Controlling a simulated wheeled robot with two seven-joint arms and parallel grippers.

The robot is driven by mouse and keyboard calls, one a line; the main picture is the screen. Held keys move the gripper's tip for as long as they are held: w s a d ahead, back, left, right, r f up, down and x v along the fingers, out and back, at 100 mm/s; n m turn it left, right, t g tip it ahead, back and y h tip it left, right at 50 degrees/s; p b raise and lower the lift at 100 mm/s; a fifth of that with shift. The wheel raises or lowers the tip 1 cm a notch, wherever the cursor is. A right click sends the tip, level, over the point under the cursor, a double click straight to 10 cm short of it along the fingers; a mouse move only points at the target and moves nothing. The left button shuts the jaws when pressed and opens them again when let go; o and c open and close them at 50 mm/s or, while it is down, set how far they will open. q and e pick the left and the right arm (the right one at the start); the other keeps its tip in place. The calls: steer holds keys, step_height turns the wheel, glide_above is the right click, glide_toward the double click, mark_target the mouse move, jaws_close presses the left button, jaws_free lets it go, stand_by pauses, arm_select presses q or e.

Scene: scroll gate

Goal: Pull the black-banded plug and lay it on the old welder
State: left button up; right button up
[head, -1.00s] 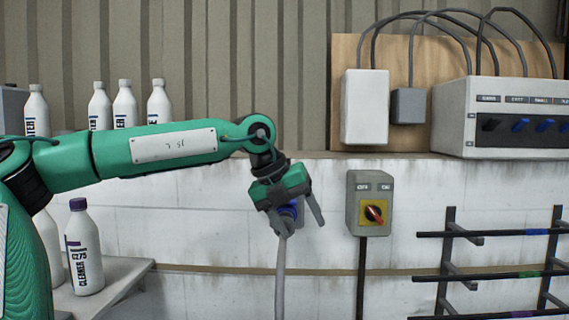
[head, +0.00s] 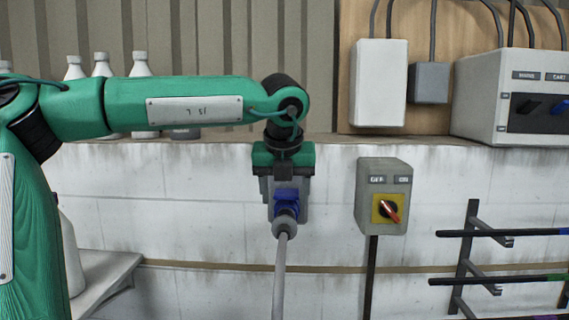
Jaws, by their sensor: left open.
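A grey plug (head: 285,226) with a grey cable hanging from it sits at a blue socket (head: 287,197) on the white block wall. I cannot make out a black band on it. My left gripper (head: 286,190) is open and points at the wall, just above the plug, with its grey fingers beside the blue socket. I cannot tell whether the fingers touch it. The old welder is not recognisable in view. My right gripper is not in view.
A grey switch box (head: 384,171) with a red-handled knob is right of the plug. A rack (head: 470,262) with rods is at the lower right. A panel box (head: 488,97) and a white box (head: 379,82) stand above. White bottles (head: 140,64) are behind my left arm.

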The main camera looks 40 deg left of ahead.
mark_target(285, 213)
arm_select(q)
steer(key=p+x, duration=0.1)
steer(key=x, duration=0.2)
steer(key=shift+f, duration=0.35)
steer(key=shift+a+f, duration=0.1)
steer(key=shift+f, duration=0.25)
steer(key=shift+w+a+f, duration=0.2)
steer(key=shift+w+f, duration=0.05)
steer(key=shift+f, duration=0.15)
steer(key=shift+s+d, duration=0.1)
steer(key=shift+c, duration=0.4)
jaws_close()
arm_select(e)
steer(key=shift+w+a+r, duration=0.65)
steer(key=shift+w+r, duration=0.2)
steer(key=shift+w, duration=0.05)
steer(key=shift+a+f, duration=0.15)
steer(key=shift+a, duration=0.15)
arm_select(q)
steer(key=shift+s+d+f, duration=0.1)
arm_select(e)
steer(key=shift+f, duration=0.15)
